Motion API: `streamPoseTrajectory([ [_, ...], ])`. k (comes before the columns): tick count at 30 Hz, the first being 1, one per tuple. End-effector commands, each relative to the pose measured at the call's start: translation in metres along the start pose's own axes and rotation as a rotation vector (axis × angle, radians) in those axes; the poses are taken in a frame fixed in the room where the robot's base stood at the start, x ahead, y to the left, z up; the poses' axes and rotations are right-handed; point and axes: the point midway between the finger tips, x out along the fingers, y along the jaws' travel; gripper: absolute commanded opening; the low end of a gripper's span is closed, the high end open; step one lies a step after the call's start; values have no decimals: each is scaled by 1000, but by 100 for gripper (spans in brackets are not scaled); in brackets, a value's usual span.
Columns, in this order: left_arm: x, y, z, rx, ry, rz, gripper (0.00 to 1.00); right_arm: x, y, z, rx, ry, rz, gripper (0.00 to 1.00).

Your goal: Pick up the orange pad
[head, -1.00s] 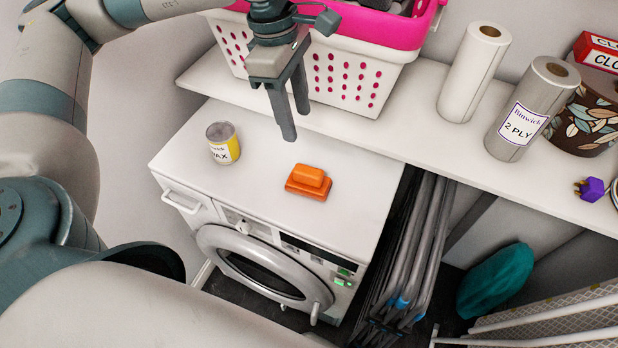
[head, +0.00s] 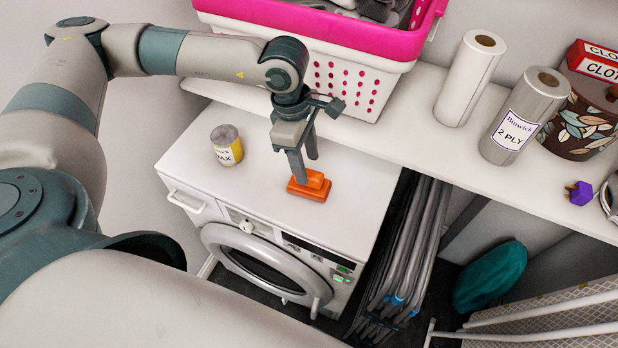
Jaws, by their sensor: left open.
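The orange pad (head: 312,188) lies on the white top of the dryer (head: 262,192), near its front edge. It has a wider base and a narrower raised block on top. My left gripper (head: 306,170) points down just over the pad, with its fingers apart. One finger overlaps the pad's left part in the picture and hides a little of it. The other finger ends behind the pad's top. I cannot tell whether either finger touches it. My right gripper is not in view.
A wax tin (head: 227,145) stands left of the pad on the dryer. A shelf (head: 400,120) behind holds a pink and white laundry basket (head: 345,80) and paper rolls (head: 522,115). Folded grey frames (head: 408,250) stand right of the dryer. The dryer top's right part is clear.

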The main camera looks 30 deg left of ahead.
Motion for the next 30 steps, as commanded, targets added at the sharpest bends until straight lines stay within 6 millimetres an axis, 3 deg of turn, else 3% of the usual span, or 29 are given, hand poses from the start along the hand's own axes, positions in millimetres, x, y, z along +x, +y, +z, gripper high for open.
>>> streamPoseTrajectory([
  [16,8,1,0,0,0,-2,45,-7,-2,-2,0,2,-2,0],
  [23,30,7,-4,-2,2,-3,45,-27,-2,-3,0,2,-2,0],
  [30,54,7,-5,-1,1,-2,45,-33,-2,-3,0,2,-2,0],
])
